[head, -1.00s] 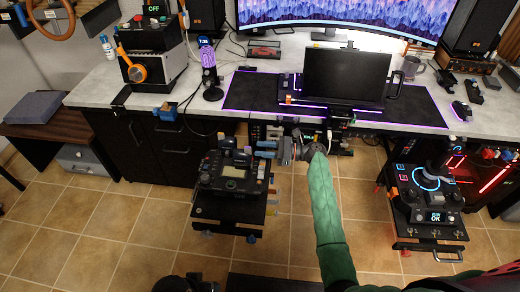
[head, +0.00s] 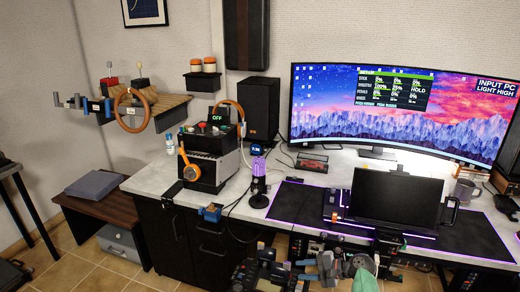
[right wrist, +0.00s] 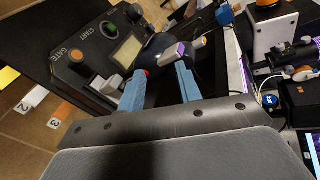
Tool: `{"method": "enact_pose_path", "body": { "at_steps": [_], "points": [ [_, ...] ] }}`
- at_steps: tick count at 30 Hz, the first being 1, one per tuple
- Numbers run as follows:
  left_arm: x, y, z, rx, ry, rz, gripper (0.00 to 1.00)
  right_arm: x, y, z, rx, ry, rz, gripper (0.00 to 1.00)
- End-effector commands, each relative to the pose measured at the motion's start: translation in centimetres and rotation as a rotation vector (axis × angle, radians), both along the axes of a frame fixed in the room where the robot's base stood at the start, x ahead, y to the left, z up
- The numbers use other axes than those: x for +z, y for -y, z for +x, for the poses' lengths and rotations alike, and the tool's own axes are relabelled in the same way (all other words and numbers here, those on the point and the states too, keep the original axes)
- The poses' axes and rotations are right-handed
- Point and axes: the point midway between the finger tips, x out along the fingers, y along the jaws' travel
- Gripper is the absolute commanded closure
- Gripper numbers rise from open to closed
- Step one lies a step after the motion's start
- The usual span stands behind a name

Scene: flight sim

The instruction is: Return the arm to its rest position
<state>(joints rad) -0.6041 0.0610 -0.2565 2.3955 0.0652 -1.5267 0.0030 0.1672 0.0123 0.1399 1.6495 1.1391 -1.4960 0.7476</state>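My right gripper (head: 302,270) is at the bottom middle of the head view, at the end of my green-sleeved arm (head: 365,281). It is in front of the desk's front edge, beside a black control box (head: 258,275). In the right wrist view its two blue fingers (right wrist: 158,80) stand apart with no object clearly held between them. The control box with its START and GATE buttons (right wrist: 100,45) lies just beyond the fingers. Whether the fingers touch it I cannot tell. My left gripper is not in view.
A wide monitor (head: 400,110) stands behind. A low side table (head: 105,212) is at left. Tiled floor (head: 75,275) shows clear at bottom left.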

Motion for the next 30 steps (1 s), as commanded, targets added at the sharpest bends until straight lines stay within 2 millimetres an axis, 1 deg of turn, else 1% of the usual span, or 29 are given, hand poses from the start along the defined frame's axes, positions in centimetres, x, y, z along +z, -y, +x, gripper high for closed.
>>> {"method": "enact_pose_path", "body": {
  "at_steps": [3,5,8,11,15,17,18,23,24,29,30],
  "points": [
    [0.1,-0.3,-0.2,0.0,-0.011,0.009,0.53,2.1,0.1,-0.3,0.085,0.224,-0.245,0.65],
    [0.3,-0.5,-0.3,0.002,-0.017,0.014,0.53,2.9,0.2,-0.9,0.133,0.327,-0.375,0.65],
    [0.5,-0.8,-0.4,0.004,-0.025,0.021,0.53,3.7,0.5,-2.8,0.222,0.466,-0.591,0.65],
    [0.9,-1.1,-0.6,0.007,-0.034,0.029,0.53,4.3,0.9,-5.7,0.312,0.57,-0.797,0.65],
    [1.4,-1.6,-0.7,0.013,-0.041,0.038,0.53,4.8,1.3,-11.1,0.42,0.646,-1.039,0.65],
    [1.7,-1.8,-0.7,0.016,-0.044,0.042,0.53,5.0,1.4,-13.4,0.45,0.653,-1.109,0.65],
    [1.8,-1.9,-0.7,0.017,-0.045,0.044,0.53,5.1,1.5,-14.9,0.462,0.652,-1.148,0.65],
    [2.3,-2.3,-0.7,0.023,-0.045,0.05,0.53,5.2,1.2,-20.8,0.49,0.626,-1.241,0.65],
    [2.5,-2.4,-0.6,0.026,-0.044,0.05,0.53,5.1,1.1,-22.3,0.499,0.619,-1.255,0.65],
    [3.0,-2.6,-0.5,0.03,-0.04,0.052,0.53,4.5,0.1,-28.0,0.54,0.594,-1.262,0.65],
    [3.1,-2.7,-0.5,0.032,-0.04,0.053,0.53,4.2,-0.3,-29.4,0.555,0.588,-1.251,0.65]
  ]
}}
